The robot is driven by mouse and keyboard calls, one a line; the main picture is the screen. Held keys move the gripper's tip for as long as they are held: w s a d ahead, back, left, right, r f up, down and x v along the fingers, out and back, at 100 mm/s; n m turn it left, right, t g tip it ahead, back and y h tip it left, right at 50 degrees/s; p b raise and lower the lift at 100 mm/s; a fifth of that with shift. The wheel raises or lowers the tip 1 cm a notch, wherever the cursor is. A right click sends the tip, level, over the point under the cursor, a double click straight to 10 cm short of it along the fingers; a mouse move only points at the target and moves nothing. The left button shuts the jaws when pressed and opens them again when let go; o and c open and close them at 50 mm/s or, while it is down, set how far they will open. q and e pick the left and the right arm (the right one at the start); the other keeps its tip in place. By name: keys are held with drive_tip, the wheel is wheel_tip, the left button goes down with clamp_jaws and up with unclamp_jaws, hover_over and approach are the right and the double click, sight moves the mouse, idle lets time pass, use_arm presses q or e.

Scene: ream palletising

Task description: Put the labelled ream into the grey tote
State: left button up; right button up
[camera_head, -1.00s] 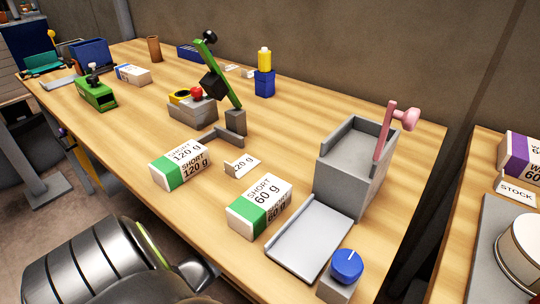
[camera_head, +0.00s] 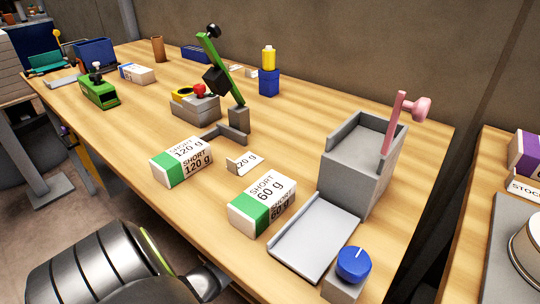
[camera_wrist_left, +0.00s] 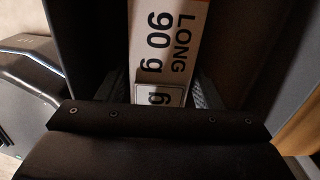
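A small framed white label (camera_wrist_left: 149,94) shows at the near end of the ream. Dark grey walls, which look like those of the grey tote (camera_wrist_left: 95,45), rise on both sides of the ream. Whether the ream touches a floor there is hidden. My right gripper is in neither view.
On the wooden table (camera_head: 310,125) are a "SHORT 120 g" ream (camera_head: 181,162), a "SHORT 60 g" ream (camera_head: 262,203), a grey box with a pink lever (camera_head: 350,180), a grey plate (camera_head: 312,237) and a blue knob (camera_head: 353,264). A second table stands at the right.

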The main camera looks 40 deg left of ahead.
use_arm(q)
drive_tip(key=shift+o, duration=1.2)
drive_tip(key=shift+r, duration=0.15)
wheel_tip(320, 180, up, 8)
drive_tip(key=p, duration=0.3)
drive_tip(key=shift+r+p, duration=0.65)
drive_tip(key=shift+r, duration=1.35)
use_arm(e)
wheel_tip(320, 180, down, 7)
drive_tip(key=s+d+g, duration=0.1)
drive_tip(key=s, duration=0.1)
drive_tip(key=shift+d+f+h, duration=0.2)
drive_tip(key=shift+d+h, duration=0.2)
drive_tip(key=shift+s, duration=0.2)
